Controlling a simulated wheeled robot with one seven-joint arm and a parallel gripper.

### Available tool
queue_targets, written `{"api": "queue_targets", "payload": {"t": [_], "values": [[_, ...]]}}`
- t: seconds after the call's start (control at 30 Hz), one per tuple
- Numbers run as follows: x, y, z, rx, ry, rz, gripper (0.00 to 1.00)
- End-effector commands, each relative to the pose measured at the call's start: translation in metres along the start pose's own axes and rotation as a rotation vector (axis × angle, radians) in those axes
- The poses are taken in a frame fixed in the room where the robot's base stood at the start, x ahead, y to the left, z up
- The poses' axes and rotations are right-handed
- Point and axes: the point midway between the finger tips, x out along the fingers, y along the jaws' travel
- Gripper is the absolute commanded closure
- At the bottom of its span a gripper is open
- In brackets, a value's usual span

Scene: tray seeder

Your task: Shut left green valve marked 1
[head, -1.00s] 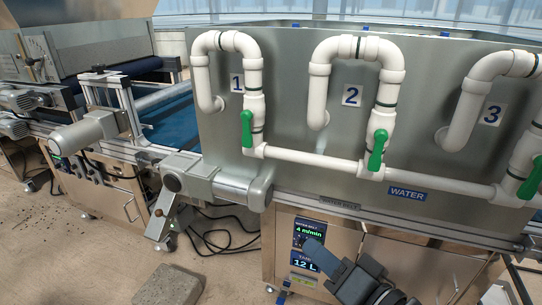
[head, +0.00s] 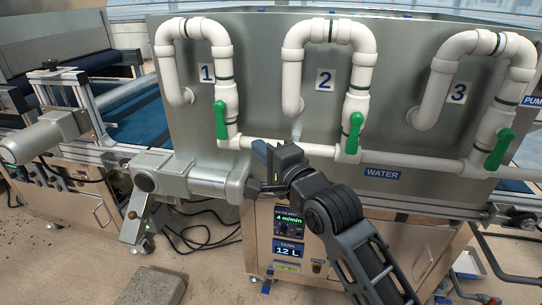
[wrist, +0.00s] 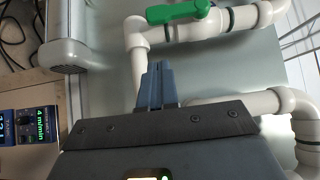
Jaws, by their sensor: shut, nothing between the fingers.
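The left green valve handle (head: 220,120) hangs on the white pipe under the label 1 (head: 206,73). Its lever points down, roughly along the vertical pipe. In the wrist view the green handle (wrist: 178,11) is at the top, beyond my fingertips. My gripper (head: 262,152) is shut and empty, in front of the tank, to the right of and below the handle and apart from it. Its blue fingers (wrist: 158,84) are together in the wrist view.
Two more green handles, at 2 (head: 354,132) and 3 (head: 498,149), also hang downward. A white horizontal pipe (head: 418,161) joins the valves. A grey motor housing (head: 180,177) juts out below valve 1. A stone block (head: 150,289) lies on the floor.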

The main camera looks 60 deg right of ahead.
Motion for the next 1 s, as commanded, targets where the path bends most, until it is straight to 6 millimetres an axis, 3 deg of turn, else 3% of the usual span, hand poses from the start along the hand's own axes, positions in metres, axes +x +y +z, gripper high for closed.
{"api": "queue_targets", "payload": {"t": [0.2,0.4,1.0], "values": [[0.040,-0.002,0.001,0.000,-0.001,-0.001,1.00],[0.057,-0.001,0.021,0.000,-0.002,-0.001,1.00],[0.064,0.001,0.029,0.001,0.000,-0.002,1.00]]}}
